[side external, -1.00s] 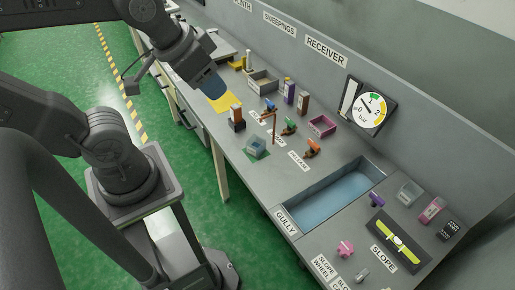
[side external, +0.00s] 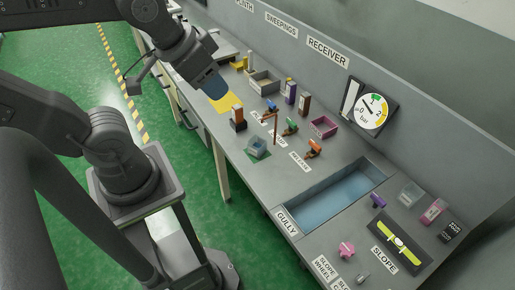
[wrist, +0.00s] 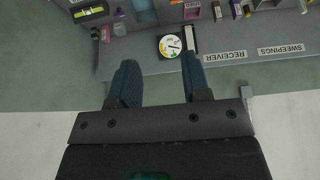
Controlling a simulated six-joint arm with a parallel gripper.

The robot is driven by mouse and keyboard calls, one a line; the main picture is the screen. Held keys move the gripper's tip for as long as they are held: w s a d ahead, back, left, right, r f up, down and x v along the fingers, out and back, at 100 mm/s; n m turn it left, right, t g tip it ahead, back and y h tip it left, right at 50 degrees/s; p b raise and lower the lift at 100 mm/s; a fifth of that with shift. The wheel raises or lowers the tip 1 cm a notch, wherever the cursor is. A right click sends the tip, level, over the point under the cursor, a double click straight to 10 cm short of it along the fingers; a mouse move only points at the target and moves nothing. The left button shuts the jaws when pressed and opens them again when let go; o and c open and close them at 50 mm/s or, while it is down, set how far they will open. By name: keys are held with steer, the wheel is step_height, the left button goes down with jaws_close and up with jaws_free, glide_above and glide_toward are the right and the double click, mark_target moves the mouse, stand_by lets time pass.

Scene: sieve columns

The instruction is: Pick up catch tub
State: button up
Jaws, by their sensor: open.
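No object carries a readable catch tub label. A small clear bluish tub (side external: 257,144) stands on a green mat near the bench's front edge in the side view; it may be the catch tub, but I cannot be sure. My gripper (side external: 214,88) is above the bench's far end, over a yellow patch, well up and left of this tub. In the wrist view my gripper (wrist: 160,64) has its two blue fingers apart with nothing between them.
An orange-and-dark block (side external: 238,118), a thin brown post (side external: 274,127) and several coloured parts stand near the tub. A grey tray (side external: 264,82), a pink box (side external: 322,127) and a pressure gauge (side external: 372,111) lie behind. The sunken gully (side external: 345,195) is to the right.

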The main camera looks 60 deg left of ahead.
steer(key=o, duration=0.9)
steer(key=shift+c, duration=0.2)
steer(key=n+g+h, duration=0.4)
steer(key=n, duration=1.8)
glide_above(256, 145)
steer(key=s+d, duration=0.1)
steer(key=s, duration=0.1)
step_height(256, 145, down, 39)
steer(key=shift+r, duration=0.1)
steer(key=shift+a+x, duration=0.15)
steer(key=shift+x, duration=1.35)
steer(key=shift+a+x, duration=0.1)
steer(key=shift+x, duration=1.4)
